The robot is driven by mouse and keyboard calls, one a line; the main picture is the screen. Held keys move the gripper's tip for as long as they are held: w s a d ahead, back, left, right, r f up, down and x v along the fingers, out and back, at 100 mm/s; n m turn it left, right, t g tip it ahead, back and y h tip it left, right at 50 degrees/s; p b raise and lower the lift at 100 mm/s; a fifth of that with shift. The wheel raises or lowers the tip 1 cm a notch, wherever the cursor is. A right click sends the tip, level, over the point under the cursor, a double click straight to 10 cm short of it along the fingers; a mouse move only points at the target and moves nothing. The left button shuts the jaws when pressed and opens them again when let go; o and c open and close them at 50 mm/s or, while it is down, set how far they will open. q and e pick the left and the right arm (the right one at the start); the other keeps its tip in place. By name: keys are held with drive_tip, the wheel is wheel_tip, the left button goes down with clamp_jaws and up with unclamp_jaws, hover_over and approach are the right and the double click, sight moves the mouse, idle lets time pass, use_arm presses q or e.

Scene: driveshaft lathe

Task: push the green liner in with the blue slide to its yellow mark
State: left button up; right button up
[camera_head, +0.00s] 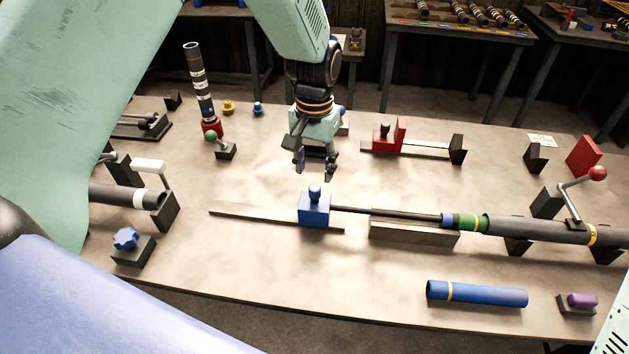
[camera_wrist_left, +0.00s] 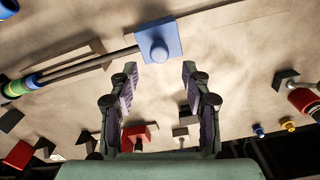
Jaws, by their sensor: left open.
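The blue slide (camera_head: 314,210) with its round knob sits on a flat rail (camera_head: 250,213). It also shows in the left wrist view (camera_wrist_left: 172,30). A dark rod (camera_head: 390,214) runs right from the slide to a blue collar (camera_head: 446,220). How deep the liner sits is hidden. I cannot make out a yellow mark on the rail. My left gripper (camera_head: 314,172) is open and empty, above and behind the slide, fingers pointing down. The liner's end shows in the left wrist view (camera_wrist_left: 14,89).
A lever with a red ball (camera_head: 597,173) stands over the grey tube. A loose blue tube (camera_head: 478,294) and a purple piece (camera_head: 581,300) lie in front. A red slide (camera_head: 386,140) stands behind, a striped shaft (camera_head: 198,82) at back left.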

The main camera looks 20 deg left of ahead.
use_arm(q)
drive_tip(key=shift+r, duration=2.4)
drive_tip(key=shift+s, duration=0.1)
